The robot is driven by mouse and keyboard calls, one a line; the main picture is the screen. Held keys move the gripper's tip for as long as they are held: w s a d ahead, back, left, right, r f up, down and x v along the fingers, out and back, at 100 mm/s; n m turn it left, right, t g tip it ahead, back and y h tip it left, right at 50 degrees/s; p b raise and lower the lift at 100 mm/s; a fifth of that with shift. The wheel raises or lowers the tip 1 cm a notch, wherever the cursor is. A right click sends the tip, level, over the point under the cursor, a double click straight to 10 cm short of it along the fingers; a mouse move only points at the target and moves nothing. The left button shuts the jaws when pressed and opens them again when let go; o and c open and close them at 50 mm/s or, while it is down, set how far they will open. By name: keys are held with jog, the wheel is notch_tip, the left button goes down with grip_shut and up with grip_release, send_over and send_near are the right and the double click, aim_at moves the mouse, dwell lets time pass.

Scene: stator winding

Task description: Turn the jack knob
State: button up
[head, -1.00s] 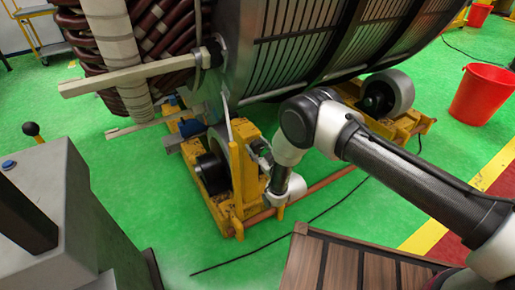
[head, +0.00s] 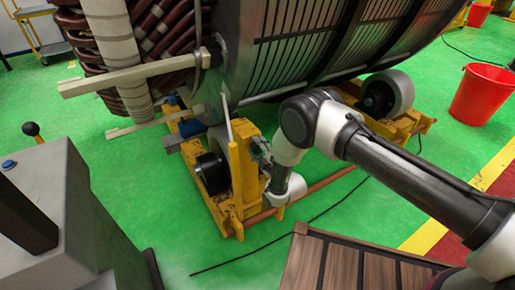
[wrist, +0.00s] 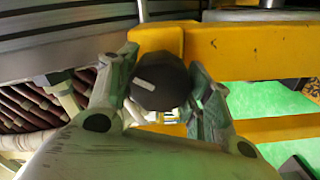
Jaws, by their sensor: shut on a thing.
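The jack knob (wrist: 160,82) is a dark, faceted knob with a white mark, seen in the middle of the wrist view. The mark slants slightly, its right end lower. My gripper (wrist: 160,90) has one finger on each side of the knob and is shut on it. In the head view my gripper (head: 262,158) reaches the yellow jack frame (head: 245,175) from the right. There the knob is hidden or too small to make out.
The large stator (head: 300,50) rests above on grey rollers (head: 400,90). A wooden platform (head: 340,265) stands at the front, a grey console (head: 60,210) at the left. A red bucket (head: 480,95) is at the right. A black cable (head: 290,228) lies on the green floor.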

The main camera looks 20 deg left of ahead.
jog(key=n, duration=0.6)
jog(key=shift+n, duration=0.4)
dwell(0.4)
jog(key=o, duration=1)
jog(key=shift+o, duration=0.2)
jog(key=v, duration=1.2)
